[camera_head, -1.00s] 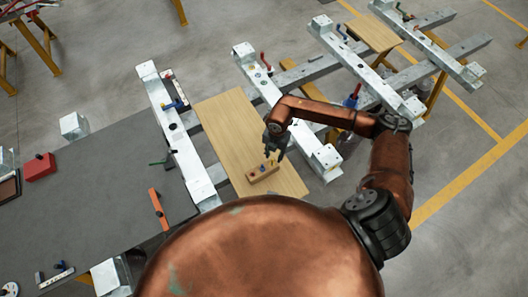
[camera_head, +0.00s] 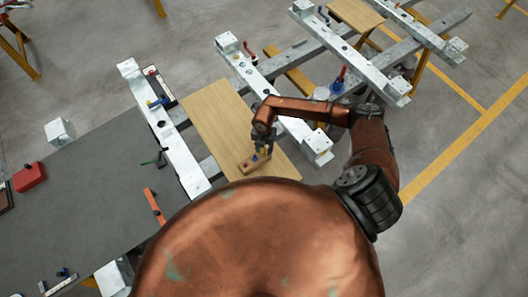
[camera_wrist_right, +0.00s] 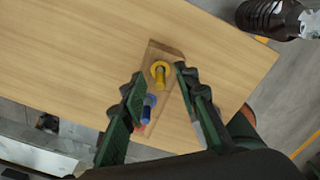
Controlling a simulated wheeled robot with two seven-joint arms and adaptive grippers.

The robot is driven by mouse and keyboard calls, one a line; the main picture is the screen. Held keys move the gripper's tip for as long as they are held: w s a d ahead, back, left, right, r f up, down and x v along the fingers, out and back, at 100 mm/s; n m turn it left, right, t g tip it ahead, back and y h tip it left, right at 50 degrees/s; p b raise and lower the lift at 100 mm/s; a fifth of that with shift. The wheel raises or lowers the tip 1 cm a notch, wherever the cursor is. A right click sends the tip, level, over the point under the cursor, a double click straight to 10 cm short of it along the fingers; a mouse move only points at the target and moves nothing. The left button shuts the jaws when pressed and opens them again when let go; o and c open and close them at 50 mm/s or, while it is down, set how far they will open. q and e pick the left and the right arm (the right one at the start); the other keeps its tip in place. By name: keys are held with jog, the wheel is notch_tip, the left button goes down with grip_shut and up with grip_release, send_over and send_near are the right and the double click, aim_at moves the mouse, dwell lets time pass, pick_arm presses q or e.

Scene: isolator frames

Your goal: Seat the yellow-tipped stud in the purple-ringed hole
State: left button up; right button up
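The yellow-tipped stud (camera_wrist_right: 160,72) stands at one end of a small wooden block (camera_wrist_right: 166,50), with a blue-tipped stud (camera_wrist_right: 148,108) and a red one (camera_wrist_right: 141,125) in the same block. My right gripper (camera_wrist_right: 159,74) is open, its two dark fingers on either side of the block near the yellow stud; I cannot tell whether they touch it. In the head view my right gripper (camera_head: 261,143) is just above the block (camera_head: 250,165). I cannot make out a purple-ringed hole in either view. My left gripper is out of view.
The block lies on a light wooden board (camera_head: 215,110) between pale metal beams (camera_head: 165,130). A dark grey table (camera_head: 95,205) is at the left, with a red box (camera_head: 29,177). A dark bottle-like object (camera_wrist_right: 270,17) stands near the board in the wrist view.

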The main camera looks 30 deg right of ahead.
jog(key=shift+c, duration=0.6)
grip_shut()
jog(key=shift+r, duration=0.15)
